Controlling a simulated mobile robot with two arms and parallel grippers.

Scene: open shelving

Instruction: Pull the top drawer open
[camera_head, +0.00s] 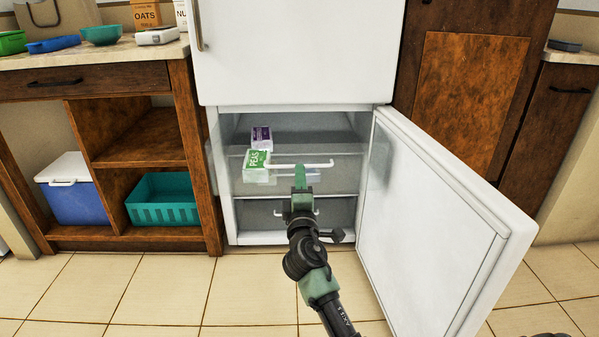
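The lower compartment of the white fridge stands open, with two see-through drawers inside. The top drawer (345,174) has a white bar handle (322,164) and holds a green PEAS box (256,159) and a purple box (261,137). A lower drawer (262,214) with a white handle is below it. My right gripper (300,172) reaches up from below, its green fingertip overlapping the middle of the top handle. The fingers line up in this view, so their gap and any grip on the handle are hidden. My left gripper is not in view.
The open fridge door (430,230) swings out on the right of my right arm. A wooden counter unit (85,78) stands on the left, with a teal basket (163,200) and a blue-and-white cooler (70,190) below. The tiled floor in front is clear.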

